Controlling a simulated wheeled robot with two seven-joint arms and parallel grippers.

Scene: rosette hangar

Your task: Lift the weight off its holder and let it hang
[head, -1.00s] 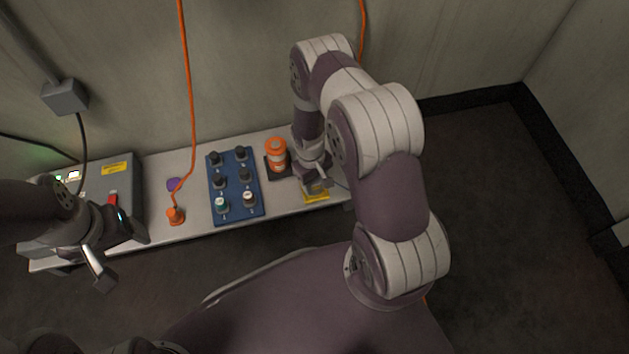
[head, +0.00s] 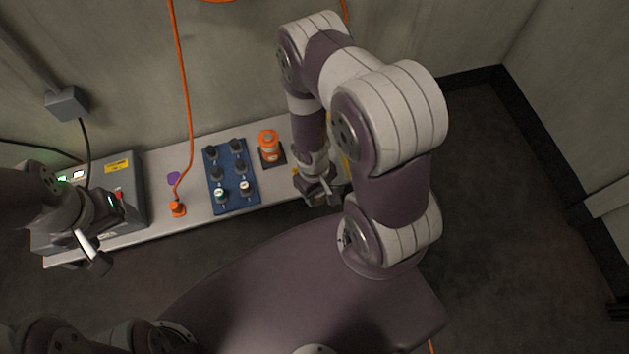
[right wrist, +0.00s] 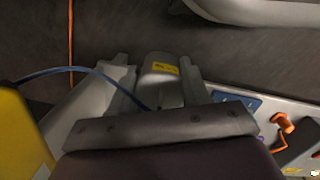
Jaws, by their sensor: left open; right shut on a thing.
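The weight (right wrist: 160,75) is a grey block with a yellow label, seen in the right wrist view between my right gripper's fingers. My right gripper (head: 318,192) is shut on it at the bench's front edge. A blue cord (right wrist: 85,72) runs to the weight from the left. A yellow block (right wrist: 20,140), which looks like the holder, stands beside the gripper; a sliver shows behind my arm in the head view (head: 347,168). The weight looks apart from it, but its underside is hidden. My left gripper (head: 98,258) is open and empty in front of the grey box.
The bench (head: 200,212) carries a grey box (head: 128,210) with lights, an orange plug (head: 177,209) on an orange cable, a blue knob panel (head: 240,203) and an orange cylinder (head: 269,143) on a black base. Open floor (head: 510,200) lies to the right.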

